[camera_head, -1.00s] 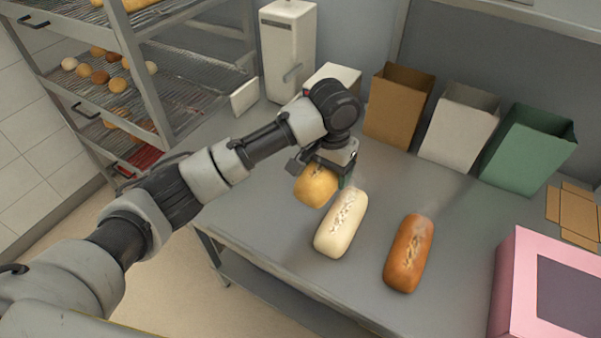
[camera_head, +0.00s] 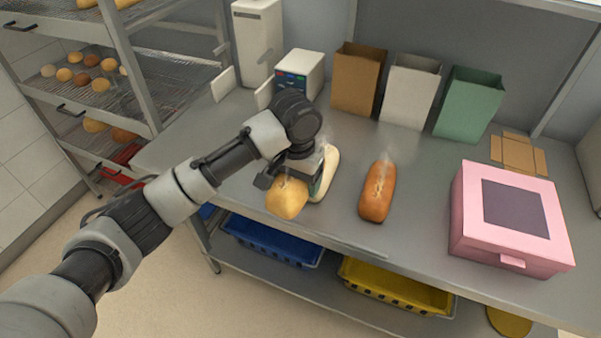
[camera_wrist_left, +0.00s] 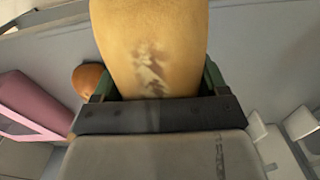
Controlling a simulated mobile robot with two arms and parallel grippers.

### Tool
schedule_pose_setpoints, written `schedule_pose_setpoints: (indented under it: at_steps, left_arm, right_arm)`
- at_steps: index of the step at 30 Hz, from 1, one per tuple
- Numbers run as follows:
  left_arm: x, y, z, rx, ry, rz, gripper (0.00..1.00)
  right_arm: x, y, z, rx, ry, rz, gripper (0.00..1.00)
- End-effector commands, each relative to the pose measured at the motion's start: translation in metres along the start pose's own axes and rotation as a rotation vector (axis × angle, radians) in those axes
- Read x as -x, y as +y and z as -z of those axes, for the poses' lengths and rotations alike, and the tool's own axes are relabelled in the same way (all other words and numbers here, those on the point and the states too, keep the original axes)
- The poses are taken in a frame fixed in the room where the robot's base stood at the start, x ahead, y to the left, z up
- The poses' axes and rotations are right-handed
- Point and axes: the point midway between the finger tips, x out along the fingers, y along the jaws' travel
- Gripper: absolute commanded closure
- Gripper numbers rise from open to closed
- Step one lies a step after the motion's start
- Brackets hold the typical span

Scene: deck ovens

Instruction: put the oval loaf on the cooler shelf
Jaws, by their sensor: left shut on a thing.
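A golden loaf with a pale floury mark (camera_head: 287,199) is held in my left gripper (camera_head: 291,177), which is shut on it near the worktop's front edge. In the left wrist view, the loaf (camera_wrist_left: 150,50) sits between the green-edged fingers. A pale long loaf (camera_head: 329,170) lies just right of the gripper, partly hidden by it. A brown long loaf (camera_head: 377,191) lies farther right on the worktop. A rack with wire shelves (camera_head: 172,77) stands at the upper left, with several buns on it. My right gripper is not in view.
Brown (camera_head: 356,80), white (camera_head: 409,92) and green (camera_head: 469,106) bags stand along the back. A pink box (camera_head: 510,258) sits at the right. Blue (camera_head: 262,238) and yellow (camera_head: 397,288) crates are under the worktop. The worktop (camera_head: 420,170) is clear between the brown loaf and box.

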Motion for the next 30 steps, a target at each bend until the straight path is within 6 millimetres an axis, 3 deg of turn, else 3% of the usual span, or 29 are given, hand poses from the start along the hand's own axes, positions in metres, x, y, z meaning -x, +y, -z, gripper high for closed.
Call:
schedule_pose_setpoints:
  at_steps: [11, 24, 30]
  left_arm:
    - [-0.038, -0.019, -0.057, 0.097, -0.002, 0.001, 0.6]
    - [-0.123, -0.059, -0.185, 0.318, -0.005, 0.002, 0.6]
    - [-0.148, -0.071, -0.222, 0.386, -0.003, 0.002, 0.6]
  right_arm:
    - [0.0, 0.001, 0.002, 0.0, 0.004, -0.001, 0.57]
    - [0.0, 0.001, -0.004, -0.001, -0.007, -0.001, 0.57]
    - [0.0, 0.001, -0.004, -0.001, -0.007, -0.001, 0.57]
